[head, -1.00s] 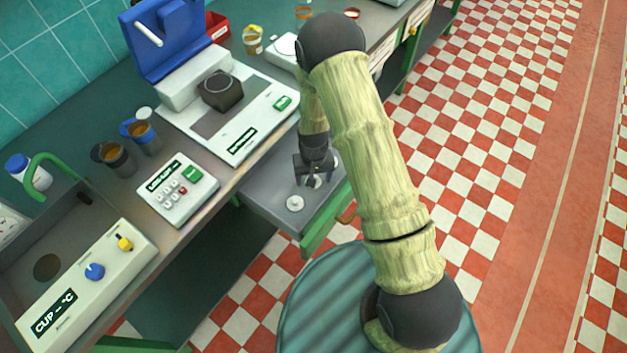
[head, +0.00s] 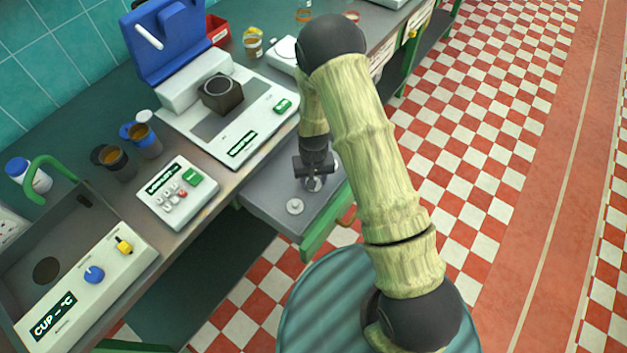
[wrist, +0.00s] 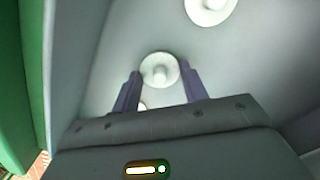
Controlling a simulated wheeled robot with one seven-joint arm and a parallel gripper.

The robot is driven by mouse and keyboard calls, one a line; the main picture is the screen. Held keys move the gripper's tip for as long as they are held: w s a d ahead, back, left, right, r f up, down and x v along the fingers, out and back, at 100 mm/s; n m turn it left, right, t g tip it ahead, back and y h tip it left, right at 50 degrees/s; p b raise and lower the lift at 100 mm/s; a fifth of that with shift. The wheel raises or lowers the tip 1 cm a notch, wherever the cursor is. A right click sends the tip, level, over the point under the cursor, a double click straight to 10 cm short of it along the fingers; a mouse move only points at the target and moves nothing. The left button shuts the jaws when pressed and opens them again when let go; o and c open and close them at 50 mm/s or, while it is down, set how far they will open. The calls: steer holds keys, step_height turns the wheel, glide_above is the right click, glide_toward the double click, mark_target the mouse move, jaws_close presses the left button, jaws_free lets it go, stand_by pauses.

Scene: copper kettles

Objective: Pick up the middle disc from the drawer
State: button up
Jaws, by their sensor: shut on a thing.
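The open drawer (head: 262,199) holds three pale round discs with centre knobs in a row. The middle disc (head: 314,185) is under my gripper (head: 314,181), partly covered by it in the head view. In the wrist view this disc (wrist: 160,70) sits between the two purple-grey fingertips of my gripper (wrist: 160,77), which are shut on it. It looks level and at or very near the drawer floor; I cannot tell any gap.
The counter above carries a white scale with a dark block (head: 221,94), a keypad box (head: 177,193) and several jars. A disc in the wrist view (wrist: 208,8) lies close to the held one.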

step_height(320, 180, up, 10)
steer(key=shift+f+b, duration=0.2)
steer(key=shift+b, duration=0.2)
stand_by(0.4)
